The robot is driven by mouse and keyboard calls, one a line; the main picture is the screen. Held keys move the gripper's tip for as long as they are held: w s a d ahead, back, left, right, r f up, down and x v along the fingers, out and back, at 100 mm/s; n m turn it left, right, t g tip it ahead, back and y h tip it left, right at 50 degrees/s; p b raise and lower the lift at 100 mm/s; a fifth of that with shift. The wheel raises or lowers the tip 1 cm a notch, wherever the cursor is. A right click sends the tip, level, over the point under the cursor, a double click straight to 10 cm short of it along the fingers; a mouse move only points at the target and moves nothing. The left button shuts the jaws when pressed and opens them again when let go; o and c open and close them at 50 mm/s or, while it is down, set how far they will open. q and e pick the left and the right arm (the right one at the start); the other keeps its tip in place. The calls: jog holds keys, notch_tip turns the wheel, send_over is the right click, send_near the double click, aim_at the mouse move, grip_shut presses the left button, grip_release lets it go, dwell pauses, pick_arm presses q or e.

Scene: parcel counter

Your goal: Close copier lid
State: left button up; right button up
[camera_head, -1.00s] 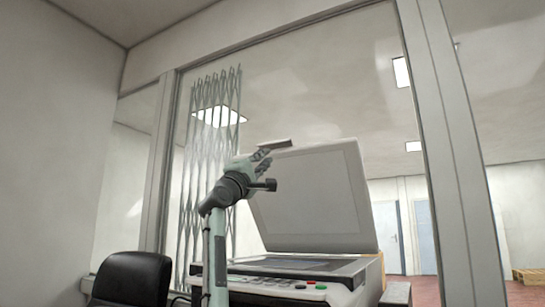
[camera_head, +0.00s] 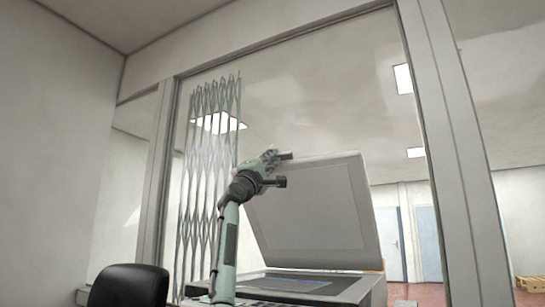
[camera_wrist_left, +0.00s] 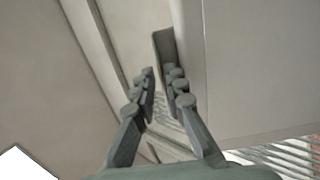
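The copier lid (camera_head: 312,215) stands raised and tilted back over the copier body (camera_head: 350,291), with its pale underside facing me. The glass (camera_head: 290,286) shows below it. My left gripper (camera_head: 277,157) is at the upper left corner of the lid. In the left wrist view its fingers (camera_wrist_left: 164,92) are parted with a narrow gap and nothing clearly held. A dark grey strip (camera_wrist_left: 163,48) lies just beyond the fingertips, along the edge of the pale lid (camera_wrist_left: 260,70). I cannot tell whether the fingers touch it. My right gripper is out of view.
A black chair (camera_head: 128,287) stands to the lower left of the copier. A folding lattice gate (camera_head: 208,180) is behind my left arm. A window post (camera_head: 445,150) rises at the right, and a wooden pallet (camera_head: 530,284) lies on the floor beyond.

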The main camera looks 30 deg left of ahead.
pick_arm(q)
jog(key=shift+c, duration=0.6)
grip_shut()
